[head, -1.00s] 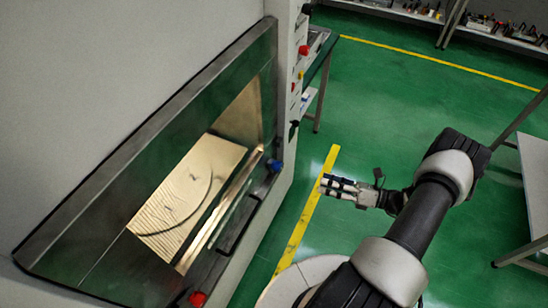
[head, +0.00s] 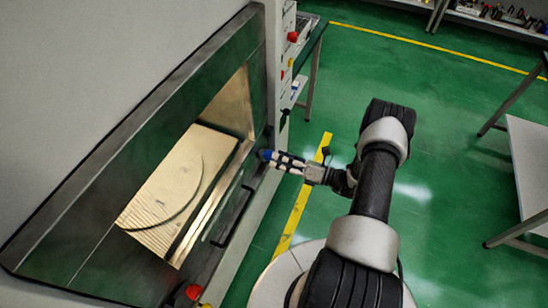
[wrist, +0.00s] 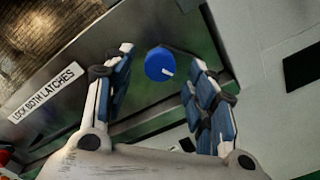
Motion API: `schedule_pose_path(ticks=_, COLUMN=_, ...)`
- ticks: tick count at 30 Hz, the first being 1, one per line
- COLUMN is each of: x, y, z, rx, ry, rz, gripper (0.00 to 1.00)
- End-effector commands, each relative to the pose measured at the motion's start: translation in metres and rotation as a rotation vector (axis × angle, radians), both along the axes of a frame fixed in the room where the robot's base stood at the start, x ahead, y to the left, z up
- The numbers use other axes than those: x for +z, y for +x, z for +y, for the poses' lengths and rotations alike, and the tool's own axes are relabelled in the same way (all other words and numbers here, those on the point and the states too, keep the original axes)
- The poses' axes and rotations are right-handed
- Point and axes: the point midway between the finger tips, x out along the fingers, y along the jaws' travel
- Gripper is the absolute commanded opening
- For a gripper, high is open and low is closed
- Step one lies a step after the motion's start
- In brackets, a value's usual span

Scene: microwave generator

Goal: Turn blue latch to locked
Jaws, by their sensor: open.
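The blue latch (head: 265,154) is a round blue knob on the right side of the microwave generator's door frame. My gripper (head: 277,158) is at the latch in the head view. In the wrist view my gripper (wrist: 160,75) is open, with one finger on each side of the knob and visible gaps between them. I cannot tell the exact depth between fingertips and knob.
A "LOCK BOTH LATCHES" label (wrist: 46,92) is on the door frame. A red knob (head: 193,292) sits at the door's lower corner. A dark door handle (head: 236,215) lies between the two knobs. The green floor is clear to the right, before a table (head: 530,170).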

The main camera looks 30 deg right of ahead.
Motion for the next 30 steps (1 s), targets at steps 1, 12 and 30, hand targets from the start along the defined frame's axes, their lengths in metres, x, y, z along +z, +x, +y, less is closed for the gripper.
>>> schedule_pose_path(ticks=1, x=-0.001, y=0.006, z=0.006, rx=0.003, ry=0.0, rz=0.0, gripper=0.51)
schedule_pose_path(ticks=12, x=0.0, y=0.023, z=0.018, rx=-0.001, ry=0.001, rz=0.001, gripper=0.51)
schedule_pose_path(ticks=30, x=0.0, y=0.023, z=0.018, rx=0.0, ry=0.0, rz=0.0, gripper=0.22)
